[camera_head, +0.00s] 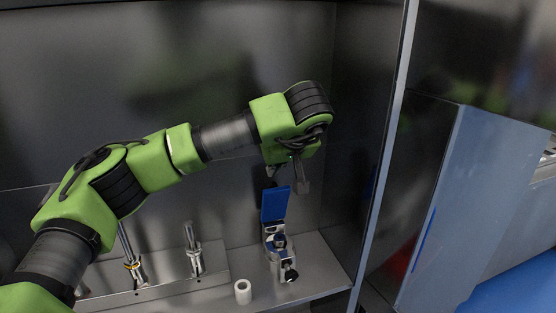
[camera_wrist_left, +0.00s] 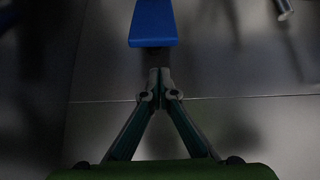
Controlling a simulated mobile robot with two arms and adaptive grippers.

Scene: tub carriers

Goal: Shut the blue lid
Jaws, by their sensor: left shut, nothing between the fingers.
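The blue lid (camera_head: 275,204) stands upright, open, on a small metal device (camera_head: 278,258) with a dark knob at its front, on the metal shelf. A blue part shows inside the device below the lid. In the left wrist view the lid (camera_wrist_left: 153,24) shows at the top, beyond the fingertips, with a gap between. My left gripper (camera_head: 287,182) is above and close to the lid in the head view; I cannot tell there whether they touch. In the wrist view its fingertips (camera_wrist_left: 159,82) meet and hold nothing. My right gripper is out of view.
A small white cylinder (camera_head: 243,291) stands on the shelf left of the device. Two upright metal posts (camera_head: 194,250) (camera_head: 132,262) stand on a plate (camera_head: 160,292) further left. A metal frame post (camera_head: 388,150) and side wall bound the right side.

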